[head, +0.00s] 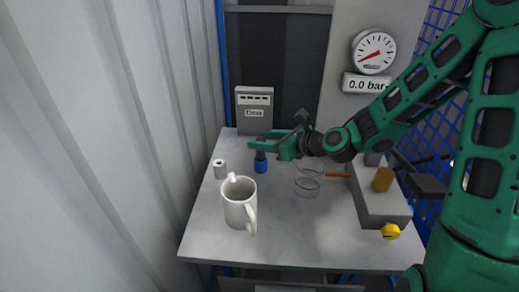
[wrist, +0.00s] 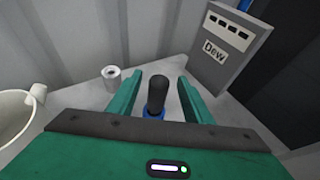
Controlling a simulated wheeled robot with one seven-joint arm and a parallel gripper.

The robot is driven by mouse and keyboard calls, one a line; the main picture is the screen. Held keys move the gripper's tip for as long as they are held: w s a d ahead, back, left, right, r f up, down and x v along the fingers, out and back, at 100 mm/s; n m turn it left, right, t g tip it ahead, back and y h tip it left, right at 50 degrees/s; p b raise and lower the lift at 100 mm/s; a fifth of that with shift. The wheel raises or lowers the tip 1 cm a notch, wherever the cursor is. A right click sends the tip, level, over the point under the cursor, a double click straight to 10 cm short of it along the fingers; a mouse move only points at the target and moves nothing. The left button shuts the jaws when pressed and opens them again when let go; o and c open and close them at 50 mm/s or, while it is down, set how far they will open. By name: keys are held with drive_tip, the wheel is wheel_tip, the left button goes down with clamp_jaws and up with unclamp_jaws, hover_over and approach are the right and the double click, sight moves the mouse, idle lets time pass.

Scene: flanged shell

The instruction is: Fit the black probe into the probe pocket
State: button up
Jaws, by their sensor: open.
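The black probe (wrist: 157,94) stands upright in a blue base (wrist: 152,115) between my fingers in the wrist view. In the head view the blue base (head: 261,166) sits on the table, with the probe's dark body (head: 262,153) above it, partly hidden by my fingers. My green gripper (head: 257,142) is open around the probe, with a gap on each side in the wrist view (wrist: 160,80). I cannot tell for sure which thing is the probe pocket.
A grey box marked "Dew" (head: 254,107) stands behind. A small metal cylinder (head: 220,169) and a white mug (head: 240,203) are at left. A clear glass ring (head: 307,187), an orange stick (head: 338,175) and a grey block (head: 378,207) are at right. The table's front is clear.

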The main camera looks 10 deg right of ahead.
drive_tip(key=shift+r+x, duration=0.2)
drive_tip(key=shift+x, duration=2.45)
drive_tip(key=shift+r, duration=0.1)
clamp_jaws()
